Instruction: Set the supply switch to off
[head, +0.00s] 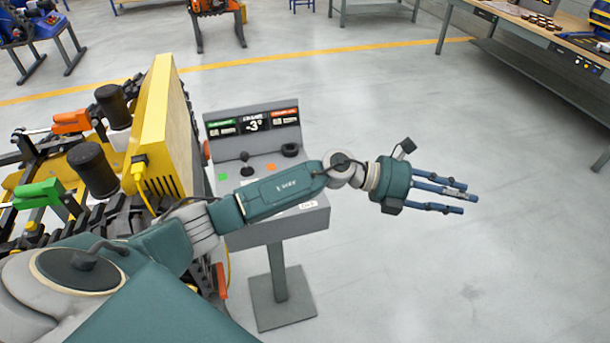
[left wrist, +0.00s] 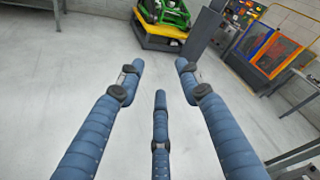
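A grey control console (head: 268,232) stands on a post in the head view. Its upright panel holds a display (head: 252,123) reading about -3°, with a green label on its left and a red one on its right. A dark joystick-like lever (head: 246,170) and a dark round knob (head: 290,150) are on it. I cannot tell which control is the supply switch; my left arm crosses in front and hides part of the sloped top. My left gripper (head: 462,195) is right of the console, over open floor, its three blue fingers spread and empty. My right gripper is out of view.
A yellow machine (head: 166,125) with black cylinders, an orange handle (head: 71,122) and a green handle (head: 38,194) stands close left of the console. A workbench (head: 540,60) is at the top right. The grey floor on the right is clear.

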